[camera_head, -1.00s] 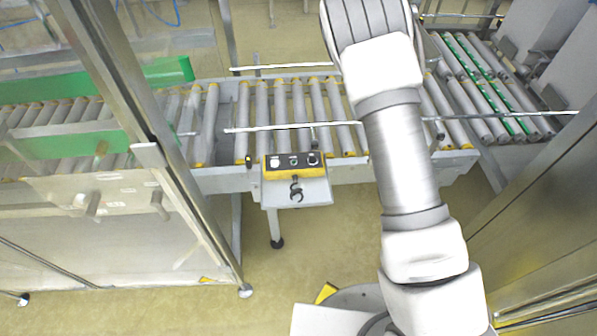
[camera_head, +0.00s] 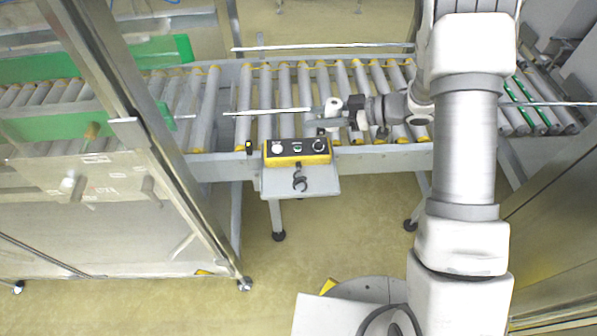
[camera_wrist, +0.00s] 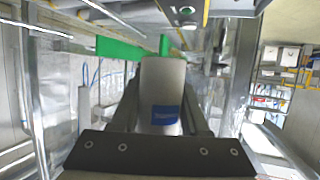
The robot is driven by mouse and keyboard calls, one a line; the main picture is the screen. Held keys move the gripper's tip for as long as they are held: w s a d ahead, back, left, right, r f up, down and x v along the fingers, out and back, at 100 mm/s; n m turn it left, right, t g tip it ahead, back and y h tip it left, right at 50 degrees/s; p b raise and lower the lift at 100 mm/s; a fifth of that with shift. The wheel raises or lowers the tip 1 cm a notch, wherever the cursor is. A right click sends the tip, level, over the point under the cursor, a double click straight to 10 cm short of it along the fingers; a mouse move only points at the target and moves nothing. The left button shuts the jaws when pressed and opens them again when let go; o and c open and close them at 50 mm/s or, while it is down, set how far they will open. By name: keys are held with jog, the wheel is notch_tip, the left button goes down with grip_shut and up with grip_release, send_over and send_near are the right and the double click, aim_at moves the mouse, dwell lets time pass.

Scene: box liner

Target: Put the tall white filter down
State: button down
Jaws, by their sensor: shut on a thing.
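The tall white filter (camera_head: 333,103) is held over the roller conveyor (camera_head: 290,85), just above the control box in the head view. In the wrist view the white filter (camera_wrist: 163,80) stands between the two fingers, with a blue label on its lower part. My gripper (camera_head: 328,120) is shut on it, reaching in from the right. In the wrist view my gripper (camera_wrist: 163,108) has one finger on each side of the filter. I cannot tell whether the filter's base touches the rollers.
A control box (camera_head: 297,150) with buttons sits on the conveyor's near edge. Thin metal guide rails (camera_head: 268,112) run along the conveyor. A glazed metal-framed enclosure (camera_head: 150,150) stands at the left, with green guides (camera_head: 60,128) inside. Rollers left of the filter are bare.

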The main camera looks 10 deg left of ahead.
jog(key=n+g, duration=0.1)
jog(key=s+d+n+g, duration=0.1)
jog(key=shift+s+d+f+g+b, duration=0.1)
jog(key=shift+s+f+g+b, duration=0.2)
jog(key=shift+f, duration=0.05)
jog(key=shift+s+f, duration=0.2)
jog(key=shift+s, duration=0.1)
jog(key=b, duration=0.2)
send_over(287, 183)
notch_tip(287, 183, down, 7)
jog(key=shift+r, duration=0.15)
jog(key=shift+f+b, duration=0.65)
jog(key=shift+f, duration=1.3)
jog(key=shift+f, duration=0.1)
jog(key=shift+c, duration=2)
grip_release()
